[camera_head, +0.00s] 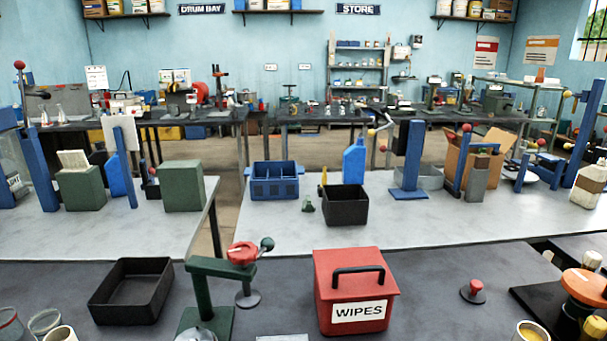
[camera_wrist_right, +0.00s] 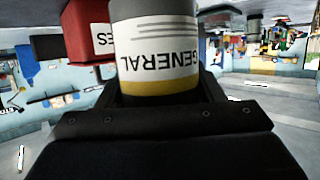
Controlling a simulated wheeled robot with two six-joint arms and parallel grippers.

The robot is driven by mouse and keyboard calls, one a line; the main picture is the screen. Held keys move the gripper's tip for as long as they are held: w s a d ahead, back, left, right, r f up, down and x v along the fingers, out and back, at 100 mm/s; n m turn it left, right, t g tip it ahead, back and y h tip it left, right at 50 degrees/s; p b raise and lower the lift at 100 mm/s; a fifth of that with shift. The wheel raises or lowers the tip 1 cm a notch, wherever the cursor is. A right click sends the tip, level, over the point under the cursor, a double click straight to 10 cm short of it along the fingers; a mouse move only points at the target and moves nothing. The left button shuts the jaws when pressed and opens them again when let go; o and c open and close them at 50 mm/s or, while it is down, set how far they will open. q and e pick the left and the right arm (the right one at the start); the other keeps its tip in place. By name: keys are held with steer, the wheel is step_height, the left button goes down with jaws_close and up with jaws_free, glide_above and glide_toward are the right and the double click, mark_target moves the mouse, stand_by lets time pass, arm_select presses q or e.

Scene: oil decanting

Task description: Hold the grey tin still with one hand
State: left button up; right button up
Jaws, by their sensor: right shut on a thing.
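The grey tin (camera_wrist_right: 155,45) fills the upper middle of the right wrist view. It has a white label reading GENERAL, upside down in this picture, and a yellow band along the label's edge. My right gripper (camera_wrist_right: 158,92) is shut on the tin, with a dark finger at each side of it. The tin's far side and one end are out of sight. I cannot make out the tin or my right gripper in the head view. My left gripper is in neither view.
A red WIPES box (camera_head: 356,285) stands on the near dark bench; it also shows beside the tin in the right wrist view (camera_wrist_right: 88,32). A black tray (camera_head: 132,290) and a green stand (camera_head: 205,295) are left of it. A red knob (camera_head: 473,290) is to its right.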

steer(key=shift+s+a+r+n+g+y, duration=0.2)
steer(key=shift+s+a+n+g+y, duration=0.3)
steer(key=shift+s+a, duration=0.4)
steer(key=w+a+f+n+g+y, duration=0.2)
steer(key=a+n+g, duration=0.5)
steer(key=a, duration=0.7)
steer(key=shift+a+g, duration=0.25)
steer(key=shift+g, duration=0.45)
steer(key=shift+s+f, duration=0.1)
